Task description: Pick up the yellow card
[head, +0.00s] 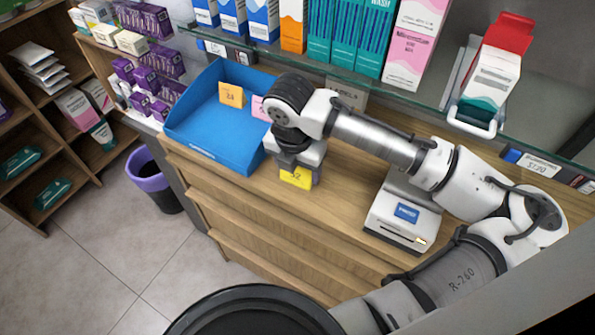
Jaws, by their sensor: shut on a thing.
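The yellow card (296,178) shows in the head view, upright just below my gripper (297,168) and marked with a number that looks like 52. My gripper points down over the wooden counter, to the right of a blue tray (213,145). It is shut on the yellow card. The fingers are mostly hidden by the wrist and the card. I cannot tell whether the card's lower edge touches the counter. An orange card (231,94) stands in the tray, and a pink card (259,107) is partly hidden behind my arm.
A white device with a blue label (407,212) sits on the counter to the right. A glass shelf (300,62) with several boxes runs above the counter's back. A purple-rimmed bin (150,183) stands on the floor at left. Bare counter (340,205) lies between the card and the device.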

